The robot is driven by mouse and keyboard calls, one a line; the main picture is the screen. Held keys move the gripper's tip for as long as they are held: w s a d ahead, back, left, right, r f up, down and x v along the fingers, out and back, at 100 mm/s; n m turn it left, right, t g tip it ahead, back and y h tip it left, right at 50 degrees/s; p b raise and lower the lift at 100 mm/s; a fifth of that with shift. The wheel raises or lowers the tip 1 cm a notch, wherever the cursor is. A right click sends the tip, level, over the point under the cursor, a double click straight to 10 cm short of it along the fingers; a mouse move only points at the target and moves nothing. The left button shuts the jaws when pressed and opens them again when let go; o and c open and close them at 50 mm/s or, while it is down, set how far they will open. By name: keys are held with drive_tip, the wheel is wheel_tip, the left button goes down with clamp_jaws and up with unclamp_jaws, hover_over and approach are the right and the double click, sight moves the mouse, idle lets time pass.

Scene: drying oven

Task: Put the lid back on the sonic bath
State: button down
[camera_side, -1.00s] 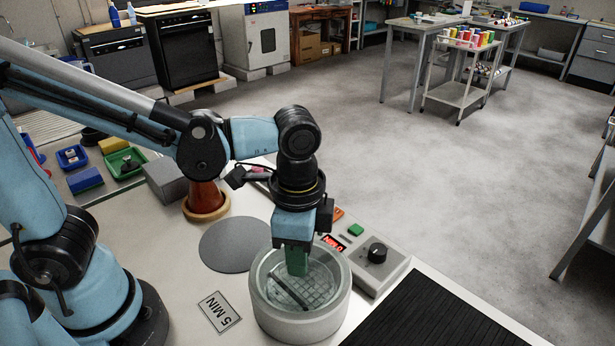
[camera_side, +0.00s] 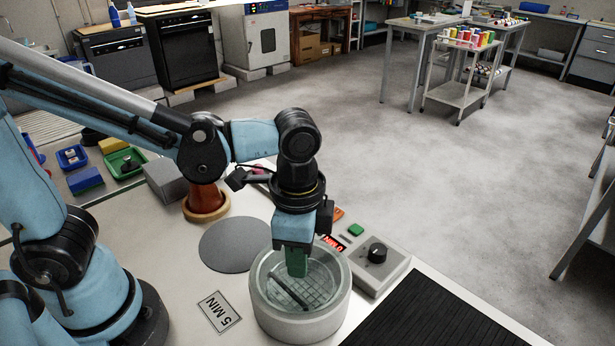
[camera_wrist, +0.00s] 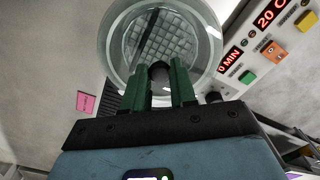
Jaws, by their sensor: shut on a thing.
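The sonic bath (camera_side: 299,322) is a round, pale grey tub at the front of the bench, and a mesh basket and a dark bar show inside it. My gripper (camera_side: 296,268) points down over the bath with its green fingers inside the rim outline. In the wrist view my gripper (camera_wrist: 160,82) is shut on a dark round knob (camera_wrist: 160,70). The knob appears to belong to a clear glass lid (camera_wrist: 112,52) lying over the bath's opening. The lid is see-through, so I cannot tell whether it rests on the rim or hangs just above.
A control box (camera_side: 377,268) with a dark dial, green button and red display stands right of the bath. A bare grey disc (camera_side: 236,245) and a "5 MIN" card (camera_side: 219,312) lie to its left. A dark ribbed mat (camera_side: 430,315) lies front right.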

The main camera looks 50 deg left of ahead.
idle(0.4)
drive_tip(key=shift+c, duration=1.7)
unclamp_jaws()
drive_tip(key=shift+r, duration=0.1)
drive_tip(key=shift+r, duration=3.4)
clamp_jaws()
drive_tip(key=shift+f, duration=3.2)
